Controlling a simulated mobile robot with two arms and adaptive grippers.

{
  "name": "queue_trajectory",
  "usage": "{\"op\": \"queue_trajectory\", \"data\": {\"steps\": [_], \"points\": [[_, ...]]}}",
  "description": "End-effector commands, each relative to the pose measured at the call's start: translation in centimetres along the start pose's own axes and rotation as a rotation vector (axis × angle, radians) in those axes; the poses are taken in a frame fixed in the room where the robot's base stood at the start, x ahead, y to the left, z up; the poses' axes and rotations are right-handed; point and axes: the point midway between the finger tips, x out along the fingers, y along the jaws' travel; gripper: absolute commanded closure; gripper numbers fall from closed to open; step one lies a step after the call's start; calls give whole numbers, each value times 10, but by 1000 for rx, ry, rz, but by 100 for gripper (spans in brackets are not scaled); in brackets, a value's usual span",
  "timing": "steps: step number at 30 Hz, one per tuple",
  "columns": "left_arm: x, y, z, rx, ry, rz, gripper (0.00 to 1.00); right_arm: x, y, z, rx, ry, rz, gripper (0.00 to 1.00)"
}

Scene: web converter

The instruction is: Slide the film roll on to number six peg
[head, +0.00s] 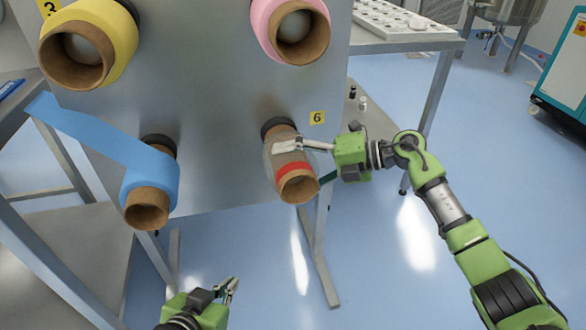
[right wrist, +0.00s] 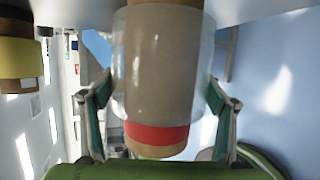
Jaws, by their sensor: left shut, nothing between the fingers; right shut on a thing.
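The film roll (head: 282,160) is a clear-wrapped brown core with a red band near its front end. The peg is hidden by the roll. My right gripper (head: 290,146) is shut on the film roll from the right. In the right wrist view the roll (right wrist: 160,65) stands between both fingers, red band toward me. My left gripper (head: 231,287) is shut and empty, low and left, apart from the panel.
The metal panel (head: 225,110) also carries a yellow roll (head: 110,35), a pink roll (head: 268,18) and a blue roll (head: 150,178) with a strip trailing left. A table (head: 405,42) stands behind right. Floor (head: 400,270) is open at right.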

Motion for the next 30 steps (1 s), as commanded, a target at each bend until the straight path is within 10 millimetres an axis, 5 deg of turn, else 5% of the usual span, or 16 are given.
{"op": "queue_trajectory", "data": {"steps": [5,6,7,20,30], "points": [[0,1,0,0,-3,1,100,-1,3,1,-2,-2,4,65],[0,1,1,0,-4,1,100,-1,3,1,-2,-2,4,11],[0,1,1,0,-4,1,100,-1,3,1,-2,-2,4,3],[-1,1,5,0,-12,3,100,-4,-2,0,2,0,-3,2],[-1,0,3,-1,-9,1,100,-68,-1,1,0,-4,-2,2]]}}
